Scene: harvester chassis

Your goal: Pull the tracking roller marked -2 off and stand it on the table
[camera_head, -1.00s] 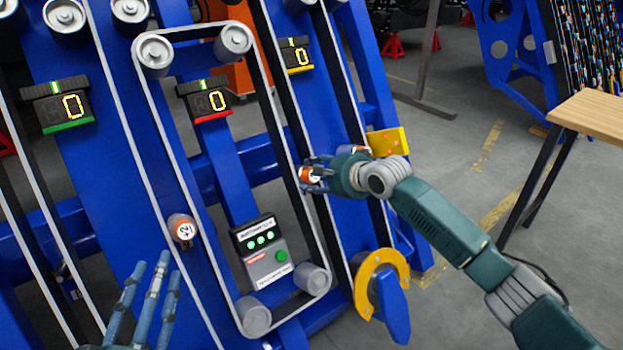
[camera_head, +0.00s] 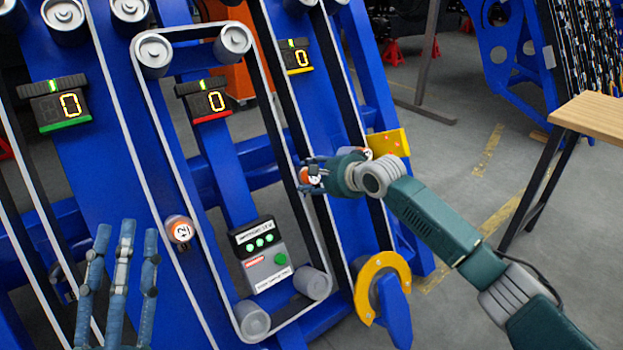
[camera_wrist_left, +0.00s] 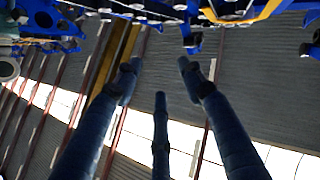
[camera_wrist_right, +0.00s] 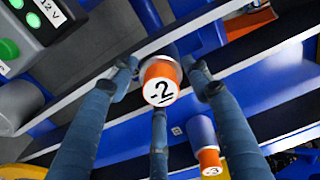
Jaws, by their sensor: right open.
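The roller marked -2 (camera_wrist_right: 160,85) is orange and white with a white end face, and sits on the blue frame beside the belt. In the right wrist view it lies between the fingertips of my right gripper (camera_wrist_right: 162,80), which is open around it; I cannot tell whether any finger touches it. In the head view this roller (camera_head: 307,176) is partly hidden by my right gripper (camera_head: 316,177). My left gripper (camera_head: 122,240) is open and empty at the lower left, and its spread fingers (camera_wrist_left: 160,80) show in the left wrist view. A wooden table (camera_head: 595,112) stands at the right.
A second roller (camera_wrist_right: 204,145), apparently marked -3, sits close by. Another orange roller (camera_head: 180,230) sits on the left belt. A grey control box (camera_head: 262,255) with green lights and a yellow bracket (camera_head: 381,285) are near. Open floor lies between frame and table.

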